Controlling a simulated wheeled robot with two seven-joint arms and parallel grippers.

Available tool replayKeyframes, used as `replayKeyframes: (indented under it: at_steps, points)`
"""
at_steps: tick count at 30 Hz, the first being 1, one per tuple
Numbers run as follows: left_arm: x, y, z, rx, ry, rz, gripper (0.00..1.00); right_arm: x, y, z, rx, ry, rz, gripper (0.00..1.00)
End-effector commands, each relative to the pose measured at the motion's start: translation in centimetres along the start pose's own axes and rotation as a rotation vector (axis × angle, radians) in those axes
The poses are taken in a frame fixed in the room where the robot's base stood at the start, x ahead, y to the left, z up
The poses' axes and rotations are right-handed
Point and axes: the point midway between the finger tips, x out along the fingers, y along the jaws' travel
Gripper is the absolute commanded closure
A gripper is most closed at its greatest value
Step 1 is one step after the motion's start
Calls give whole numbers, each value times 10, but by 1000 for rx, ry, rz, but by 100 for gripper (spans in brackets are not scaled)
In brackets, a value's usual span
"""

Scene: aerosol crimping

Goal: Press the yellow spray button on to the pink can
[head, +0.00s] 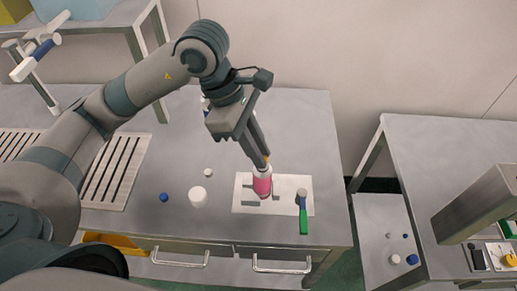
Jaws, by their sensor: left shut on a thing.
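The pink can (262,186) stands upright on a white plate (240,206) on the grey table. It has a pale top. My left gripper (265,161) comes down from above, with its fingertips right over the can's top. It is shut on the small yellow spray button (267,157), of which only a bit shows between the fingers. The button is at or just above the can's top; I cannot tell whether they touch. My right gripper is not in view.
A green-handled tool (303,218) lies on the plate's right part. A white cylinder (197,197), a blue cap (164,197) and a small white cap (208,172) stand to the left. A slatted rack (115,170) is farther left. A second table (450,150) is at right.

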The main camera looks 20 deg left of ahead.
Motion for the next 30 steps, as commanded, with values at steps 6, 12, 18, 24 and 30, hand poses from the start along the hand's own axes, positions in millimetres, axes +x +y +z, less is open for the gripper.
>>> replayKeyframes:
  at_steps: [6,12,18,24,30]
  points:
    - [1,0,0,1,0,0,100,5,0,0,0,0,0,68]
    - [0,0,0,1,0,1,100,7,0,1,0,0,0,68]
    - [0,0,0,0,0,1,100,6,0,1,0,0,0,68]
    - [0,0,0,0,0,1,100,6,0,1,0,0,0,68]
    - [0,0,0,0,0,1,63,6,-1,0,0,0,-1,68]
